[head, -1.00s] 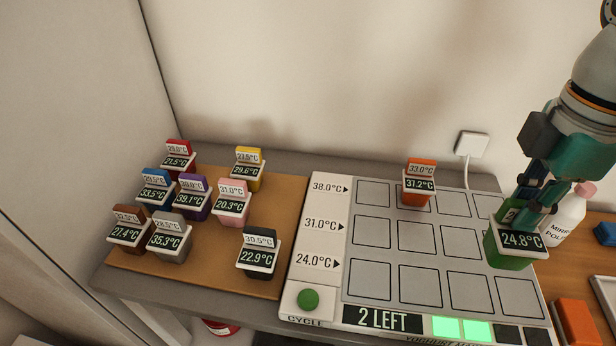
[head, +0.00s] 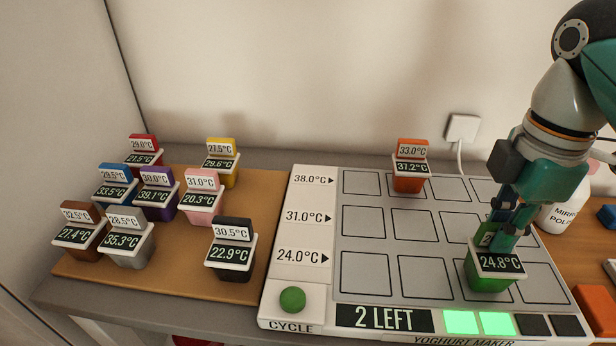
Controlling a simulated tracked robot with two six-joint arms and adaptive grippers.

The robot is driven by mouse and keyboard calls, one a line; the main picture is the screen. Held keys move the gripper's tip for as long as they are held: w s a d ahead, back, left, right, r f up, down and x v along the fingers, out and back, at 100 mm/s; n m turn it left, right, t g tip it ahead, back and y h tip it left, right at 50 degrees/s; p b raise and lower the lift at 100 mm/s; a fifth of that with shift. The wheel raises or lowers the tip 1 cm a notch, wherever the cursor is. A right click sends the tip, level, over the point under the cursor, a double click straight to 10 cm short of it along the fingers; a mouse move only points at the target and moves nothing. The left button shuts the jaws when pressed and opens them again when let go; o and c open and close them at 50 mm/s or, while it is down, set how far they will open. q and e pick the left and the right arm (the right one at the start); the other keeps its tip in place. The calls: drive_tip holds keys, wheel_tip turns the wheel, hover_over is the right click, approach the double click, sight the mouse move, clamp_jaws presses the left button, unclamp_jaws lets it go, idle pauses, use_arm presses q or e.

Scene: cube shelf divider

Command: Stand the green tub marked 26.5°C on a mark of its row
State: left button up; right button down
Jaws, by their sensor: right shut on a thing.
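My right gripper (head: 498,232) is shut on a green tub (head: 490,275) whose front display reads 24.8°C. The gripper covers most of its upright tag, so I cannot read 26.5°C on it. The tub is upright over the right part of the 24.0°C row, the front row of the yoghurt maker (head: 340,244). I cannot tell whether its base touches the plate. The row's label (head: 300,257) is at the left, and its left squares (head: 362,279) are bare. My left gripper is not in view.
An orange tub (head: 409,182) stands in the back row. Several other tubs, such as the black one (head: 231,262), stand on a brown board (head: 180,276) at the left. A green CYCLE button (head: 292,299) is at the front left. A white bottle (head: 561,214) stands behind my right arm.

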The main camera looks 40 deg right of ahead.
drive_tip(key=shift+f, duration=0.2)
idle(0.5)
drive_tip(key=c, duration=1.3)
unclamp_jaws()
drive_tip(key=shift+r, duration=0.1)
drive_tip(key=shift+o, duration=0.4)
drive_tip(key=o, duration=0.5)
wheel_tip(320, 180, up, 9)
drive_tip(key=p, duration=0.8)
drive_tip(key=shift+r, duration=0.15)
drive_tip(key=shift+f, duration=0.2)
